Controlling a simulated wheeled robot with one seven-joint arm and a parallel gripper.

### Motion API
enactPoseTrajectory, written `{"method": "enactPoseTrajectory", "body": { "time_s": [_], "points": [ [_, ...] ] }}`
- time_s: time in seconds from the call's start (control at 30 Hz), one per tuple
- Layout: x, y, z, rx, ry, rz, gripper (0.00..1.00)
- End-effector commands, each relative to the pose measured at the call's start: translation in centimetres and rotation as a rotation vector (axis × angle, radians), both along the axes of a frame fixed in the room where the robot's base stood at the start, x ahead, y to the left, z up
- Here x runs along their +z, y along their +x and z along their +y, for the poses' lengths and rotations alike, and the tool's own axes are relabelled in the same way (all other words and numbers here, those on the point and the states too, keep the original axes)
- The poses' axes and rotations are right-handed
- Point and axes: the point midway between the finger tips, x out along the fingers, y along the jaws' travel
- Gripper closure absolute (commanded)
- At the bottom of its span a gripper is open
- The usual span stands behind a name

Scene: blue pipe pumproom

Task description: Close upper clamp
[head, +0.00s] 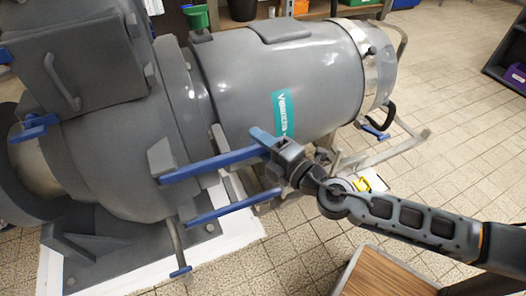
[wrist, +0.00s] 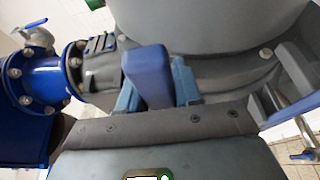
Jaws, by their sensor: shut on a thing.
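The upper clamp's blue handle (head: 205,167) sticks out to the right from the side of the grey machine. My gripper (head: 272,146) is at the outer end of this handle. In the wrist view the blue handle (wrist: 148,75) stands between the two blue-grey fingers, and my gripper (wrist: 155,92) is shut on it. A second, lower blue handle (head: 235,207) runs roughly parallel below, apart from my gripper. The clamp's joint with the machine is partly hidden, so I cannot tell how tightly it sits.
The grey drum (head: 290,80) with a teal label lies just behind my gripper. Metal frame bars stand below and right. A wooden-topped table (head: 385,275) is at the front. A blue pipe flange (wrist: 35,85) shows left in the wrist view. Tiled floor on the right is open.

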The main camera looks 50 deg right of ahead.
Motion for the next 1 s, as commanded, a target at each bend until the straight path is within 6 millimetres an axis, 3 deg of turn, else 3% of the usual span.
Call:
{"method": "enactPoseTrajectory", "body": {
  "time_s": [0.4, 0.43, 0.6, 1.0],
  "points": [
    [-0.1, 0.2, 0.1, 0.008, 0.001, 0.001, 1.00],
    [-0.1, 0.2, 0.1, 0.008, 0.001, 0.001, 0.65],
    [0.0, 0.2, 0.0, 0.007, 0.001, 0.001, 0.48],
    [1.0, 0.2, -0.1, 0.005, 0.001, 0.000, 0.46]
  ]
}}
